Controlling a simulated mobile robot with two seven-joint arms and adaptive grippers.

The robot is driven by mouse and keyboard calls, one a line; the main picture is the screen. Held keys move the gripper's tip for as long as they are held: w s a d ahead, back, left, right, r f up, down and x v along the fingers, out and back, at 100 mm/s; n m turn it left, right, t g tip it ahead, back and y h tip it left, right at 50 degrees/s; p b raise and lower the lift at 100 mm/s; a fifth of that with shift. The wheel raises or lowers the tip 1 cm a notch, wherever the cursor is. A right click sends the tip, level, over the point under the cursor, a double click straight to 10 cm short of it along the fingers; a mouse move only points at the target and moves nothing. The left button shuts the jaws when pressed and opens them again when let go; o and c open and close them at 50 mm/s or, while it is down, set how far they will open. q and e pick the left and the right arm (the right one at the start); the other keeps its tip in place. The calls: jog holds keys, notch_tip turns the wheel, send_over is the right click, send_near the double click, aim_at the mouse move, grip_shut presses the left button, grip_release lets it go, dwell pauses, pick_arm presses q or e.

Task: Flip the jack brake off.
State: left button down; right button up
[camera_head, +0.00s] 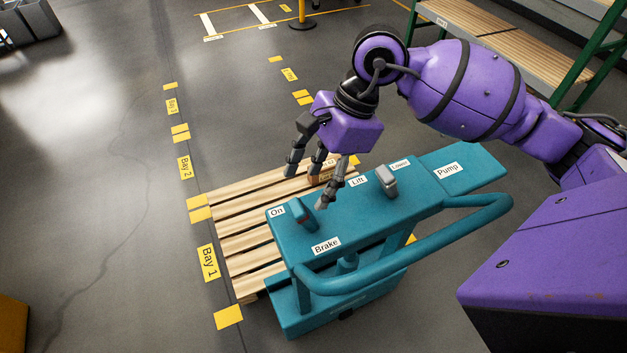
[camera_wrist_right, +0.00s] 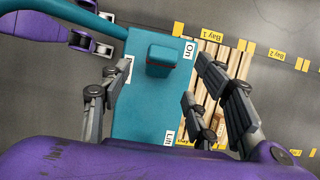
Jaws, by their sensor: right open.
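The pallet jack (camera_head: 350,225) is teal, with a flat top panel. Its brake lever (camera_head: 301,218) is a short teal handle with a reddish edge, standing beside the "On" label (camera_head: 277,212) and above the "Brake" label (camera_head: 326,246). In the right wrist view the brake lever (camera_wrist_right: 162,58) is at the upper middle, next to "On". My right gripper (camera_head: 312,180) is open, its fingers spread and pointing down just above and to the right of the lever, apart from it. Any "Off" label is hidden. A purple part with grey finger-like links, seemingly my left gripper (camera_wrist_right: 97,28), shows at upper left.
A grey lever (camera_head: 386,181) stands between the "Lift" and "Lower" labels. A "Pump" block (camera_head: 460,166) is at the right. The curved handlebar (camera_head: 420,250) rims the near side. A wooden pallet (camera_head: 245,243) lies beyond the jack. Open floor is on the left.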

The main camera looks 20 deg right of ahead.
aim_at(303, 205)
jog(key=x, duration=0.7)
jog(key=shift+w+f+p, duration=0.15)
jog(key=shift+f+p, duration=0.15)
jog(key=shift+d, duration=0.1)
grip_shut()
